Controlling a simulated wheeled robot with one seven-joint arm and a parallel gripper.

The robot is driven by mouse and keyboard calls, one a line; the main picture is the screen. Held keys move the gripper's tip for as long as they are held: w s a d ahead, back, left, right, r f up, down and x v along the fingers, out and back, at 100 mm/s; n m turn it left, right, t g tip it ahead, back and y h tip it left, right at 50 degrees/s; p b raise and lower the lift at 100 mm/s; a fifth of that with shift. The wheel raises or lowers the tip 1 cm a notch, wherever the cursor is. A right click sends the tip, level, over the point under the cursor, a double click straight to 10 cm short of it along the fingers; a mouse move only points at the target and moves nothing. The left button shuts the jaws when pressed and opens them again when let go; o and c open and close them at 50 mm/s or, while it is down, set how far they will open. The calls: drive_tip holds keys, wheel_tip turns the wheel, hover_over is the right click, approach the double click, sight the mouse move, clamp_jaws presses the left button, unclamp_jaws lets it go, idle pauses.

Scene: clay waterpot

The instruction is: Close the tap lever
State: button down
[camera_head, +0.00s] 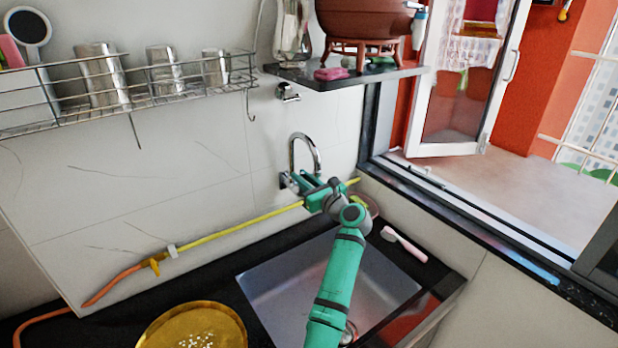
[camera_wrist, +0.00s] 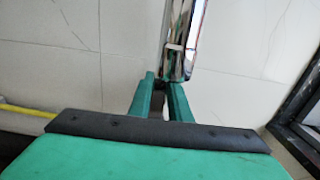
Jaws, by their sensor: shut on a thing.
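The chrome tap (camera_head: 291,158) stands out from the tiled wall above the sink, with its curved spout upright. My gripper (camera_head: 311,184) is at the tap's base, and its green body hides the lever in the head view. In the wrist view, the shiny tap (camera_wrist: 182,42) rises just beyond my gripper (camera_wrist: 161,84). My two green fingers are close around a small part at the tap's lower end, the tap lever, which is mostly hidden between them.
The metal sink (camera_head: 275,285) lies below my arm. A yellow hose (camera_head: 235,225) runs along the wall. A gold plate (camera_head: 190,328) sits at the front left, and a pink-and-white brush (camera_head: 404,244) lies right of the sink. A dark shelf (camera_head: 385,74) holds a clay pot (camera_head: 360,18).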

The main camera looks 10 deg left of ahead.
drive_tip(key=shift+a+f, duration=0.1)
drive_tip(key=c, duration=1.6)
unclamp_jaws()
drive_tip(key=shift+a, duration=0.1)
drive_tip(key=shift+c, duration=0.2)
drive_tip(key=v, duration=1.1)
